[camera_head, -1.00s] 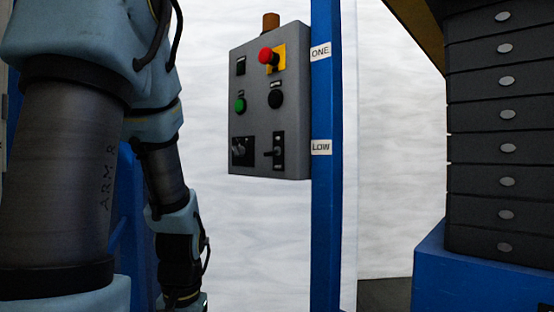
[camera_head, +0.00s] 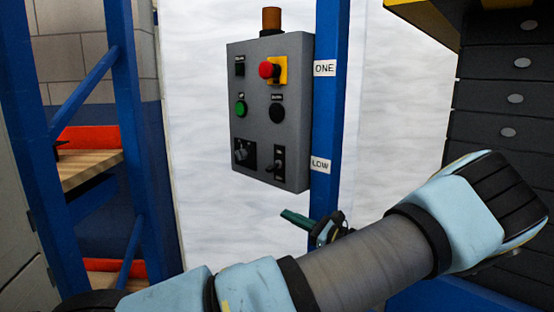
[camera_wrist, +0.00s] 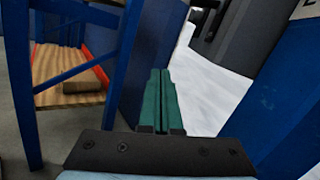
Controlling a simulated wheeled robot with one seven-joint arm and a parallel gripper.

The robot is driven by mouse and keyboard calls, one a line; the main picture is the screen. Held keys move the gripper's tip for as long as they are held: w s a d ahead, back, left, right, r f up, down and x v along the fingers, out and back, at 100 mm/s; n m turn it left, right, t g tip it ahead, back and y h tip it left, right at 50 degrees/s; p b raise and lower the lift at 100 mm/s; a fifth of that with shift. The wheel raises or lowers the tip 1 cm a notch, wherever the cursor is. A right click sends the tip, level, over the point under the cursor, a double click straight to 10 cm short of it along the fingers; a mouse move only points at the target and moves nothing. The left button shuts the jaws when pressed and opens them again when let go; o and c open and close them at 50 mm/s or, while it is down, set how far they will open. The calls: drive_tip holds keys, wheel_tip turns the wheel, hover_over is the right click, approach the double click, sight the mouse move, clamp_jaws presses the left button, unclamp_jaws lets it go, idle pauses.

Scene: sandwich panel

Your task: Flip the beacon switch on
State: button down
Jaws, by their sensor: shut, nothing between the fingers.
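A grey control panel (camera_head: 262,128) is fixed to a blue post (camera_head: 328,110), with an orange-brown beacon (camera_head: 271,20) on top. It has a black rotary knob (camera_head: 241,154) at lower left and a small toggle switch (camera_head: 276,168) at lower right. The labels are too small to read, so I cannot tell which control is the beacon switch. My gripper (camera_head: 290,216) is shut and empty, below the panel and apart from it. Its green fingers (camera_wrist: 158,100) are together in the wrist view, with the panel (camera_wrist: 252,35) at upper right.
The panel also has a red stop button (camera_head: 266,70) on yellow, a green button (camera_head: 240,109) and black buttons. A blue rack (camera_head: 130,100) with wooden shelves stands at left. A dark stack of slabs (camera_head: 500,100) stands at right. A pale wall lies behind.

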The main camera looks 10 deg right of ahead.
sight(277, 179)
drive_tip(key=d, duration=0.1)
drive_tip(key=d+r+m+t, duration=0.1)
drive_tip(key=s+d+r+t, duration=0.1)
drive_tip(key=d, duration=0.1)
drive_tip(key=shift+r+m+h, duration=0.15)
drive_tip(key=shift+m+h, duration=0.15)
drive_tip(key=shift+h, duration=0.1)
drive_tip(key=w+a+r+p, duration=0.1)
drive_tip(key=w+a, duration=0.1)
drive_tip(key=w+a+r+p, duration=0.1)
drive_tip(key=w+a+r, duration=0.1)
drive_tip(key=w, duration=0.1)
drive_tip(key=w+a+r+p, duration=0.1)
drive_tip(key=w+a+r, duration=0.1)
drive_tip(key=shift+w+a+r, duration=0.15)
drive_tip(key=shift+w, duration=0.05)
drive_tip(key=shift+a+r+p, duration=0.15)
drive_tip(key=shift+r+p, duration=0.25)
drive_tip(key=shift+r, duration=0.1)
